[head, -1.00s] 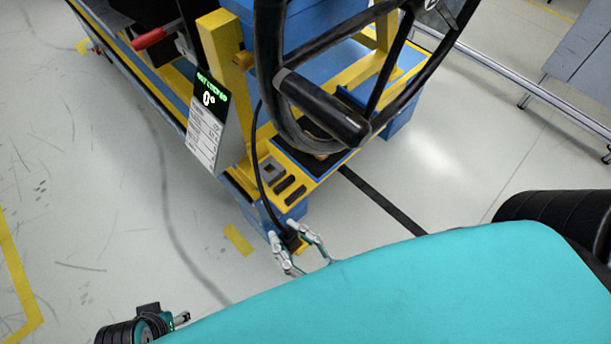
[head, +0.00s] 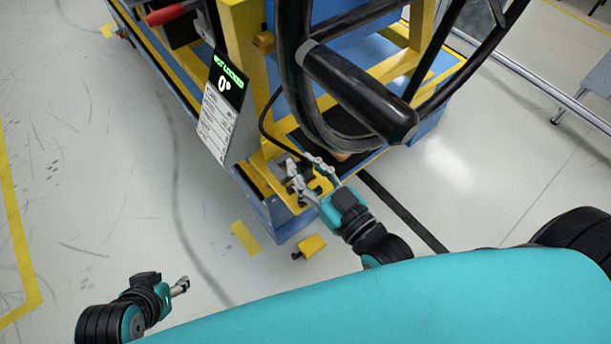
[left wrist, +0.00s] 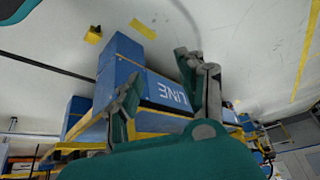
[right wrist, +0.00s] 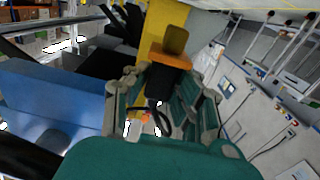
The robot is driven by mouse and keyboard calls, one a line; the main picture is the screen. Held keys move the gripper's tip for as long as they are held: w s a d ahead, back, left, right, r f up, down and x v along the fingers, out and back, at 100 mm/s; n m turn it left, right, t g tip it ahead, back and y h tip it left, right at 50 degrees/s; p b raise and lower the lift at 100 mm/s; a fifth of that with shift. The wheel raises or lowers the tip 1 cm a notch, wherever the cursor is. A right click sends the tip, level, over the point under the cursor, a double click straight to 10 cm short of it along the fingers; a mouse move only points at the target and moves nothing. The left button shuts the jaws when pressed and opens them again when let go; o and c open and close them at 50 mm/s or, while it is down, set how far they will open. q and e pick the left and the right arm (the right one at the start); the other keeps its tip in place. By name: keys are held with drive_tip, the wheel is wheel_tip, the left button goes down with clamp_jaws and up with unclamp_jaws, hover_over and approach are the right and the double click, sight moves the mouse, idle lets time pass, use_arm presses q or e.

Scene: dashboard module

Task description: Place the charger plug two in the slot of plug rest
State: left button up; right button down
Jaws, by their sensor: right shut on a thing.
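My right gripper (head: 308,172) is shut on the dark charger plug (right wrist: 158,84), which shows between its fingers in the right wrist view. A black cable (head: 266,122) runs down to the gripper from the cart. The gripper is over the plug rest (head: 279,185), a yellow platform with dark slots at the cart's corner. The fingers hide part of the slots, and I cannot tell whether the plug touches the rest. My left gripper (head: 180,286) is open and empty above the floor, apart from the cart; its spread fingers show in the left wrist view (left wrist: 165,80).
A black steering wheel (head: 365,95) overhangs close behind my right gripper. A sign with a display (head: 221,108) stands left of the rest. A small yellow block (head: 311,246) is in front of the blue cart base (head: 268,222). The floor at left is clear.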

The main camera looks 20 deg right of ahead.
sight(308, 181)
drive_tip(key=shift+w+d, duration=0.1)
drive_tip(key=shift+w, duration=0.2)
drive_tip(key=shift+f, duration=0.2)
wheel_tip(308, 181, down, 3)
drive_tip(key=shift+f+b, duration=0.1)
drive_tip(key=shift+b, duration=0.8)
use_arm(q)
drive_tip(key=w+d+r+t+h, duration=0.1)
drive_tip(key=w+r+t, duration=0.3)
drive_tip(key=w, duration=0.4)
drive_tip(key=shift+d+r+t, duration=0.25)
drive_tip(key=shift+d+t, duration=0.35)
drive_tip(key=shift+d, duration=0.3)
use_arm(e)
drive_tip(key=shift+f, duration=0.1)
use_arm(q)
drive_tip(key=shift+w+r, duration=0.2)
use_arm(e)
drive_tip(key=shift+f, duration=0.5)
drive_tip(key=c, duration=1.1)
unclamp_jaws()
use_arm(q)
drive_tip(key=shift+d, duration=0.1)
use_arm(e)
drive_tip(key=shift+r, duration=0.1)
